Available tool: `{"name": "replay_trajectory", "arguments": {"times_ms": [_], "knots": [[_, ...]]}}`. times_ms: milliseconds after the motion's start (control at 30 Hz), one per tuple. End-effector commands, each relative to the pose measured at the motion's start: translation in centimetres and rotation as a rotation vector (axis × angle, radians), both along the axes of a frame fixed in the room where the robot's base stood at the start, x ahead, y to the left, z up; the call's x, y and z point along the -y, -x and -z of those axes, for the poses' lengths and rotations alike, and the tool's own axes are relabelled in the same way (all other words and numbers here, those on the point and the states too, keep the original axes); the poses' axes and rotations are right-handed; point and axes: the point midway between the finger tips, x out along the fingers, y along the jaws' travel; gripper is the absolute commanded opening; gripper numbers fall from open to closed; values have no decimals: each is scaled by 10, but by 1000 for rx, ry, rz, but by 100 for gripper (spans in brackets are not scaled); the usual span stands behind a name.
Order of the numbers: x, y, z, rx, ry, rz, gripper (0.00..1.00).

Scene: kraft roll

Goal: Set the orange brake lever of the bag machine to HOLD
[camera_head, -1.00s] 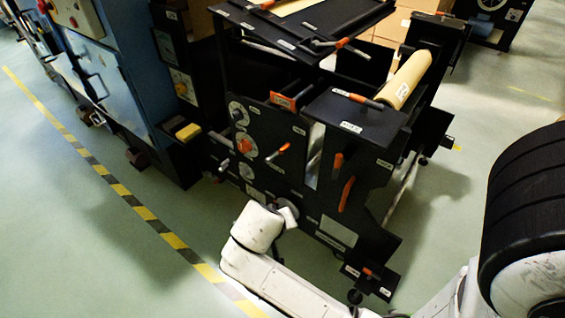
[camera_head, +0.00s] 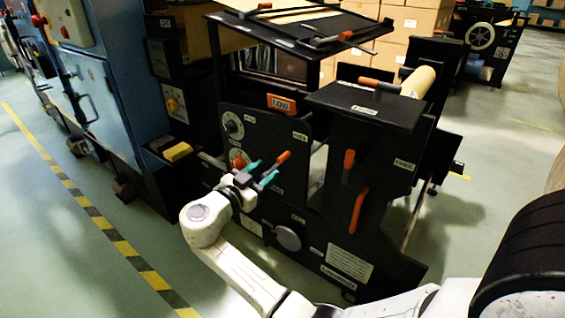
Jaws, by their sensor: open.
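The black bag machine (camera_head: 300,205) stands ahead with several orange-handled levers. One orange lever (camera_head: 282,157) sticks out from its side panel, between small white labels whose text is too small to read. My gripper (camera_head: 263,171) is open, its two teal fingertips on either side of the lower part of this lever or just in front of it. I cannot tell whether they touch it. Other orange handles hang on the right-hand panel, one upper (camera_head: 348,161) and one lower (camera_head: 357,209). Which handle is the brake lever cannot be read from the labels.
Black shelves with more orange-handled levers (camera_head: 379,83) jut out above. A kraft roll (camera_head: 418,82) lies behind. A blue cabinet (camera_head: 105,110) stands left, with a yellow-black floor stripe (camera_head: 95,215) before it. Cardboard boxes (camera_head: 408,30) are stacked behind.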

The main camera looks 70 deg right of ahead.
Motion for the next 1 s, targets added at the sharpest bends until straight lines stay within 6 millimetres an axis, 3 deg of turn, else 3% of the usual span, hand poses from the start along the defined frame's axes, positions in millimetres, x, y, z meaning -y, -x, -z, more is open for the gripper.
{"name": "replay_trajectory", "arguments": {"times_ms": [200,433,867,1000], "knots": [[41,11,1,0,-2,5,47],[72,18,1,0,-3,3,47],[82,20,0,-1,-4,0,47],[82,20,0,-1,-3,-1,37]]}}
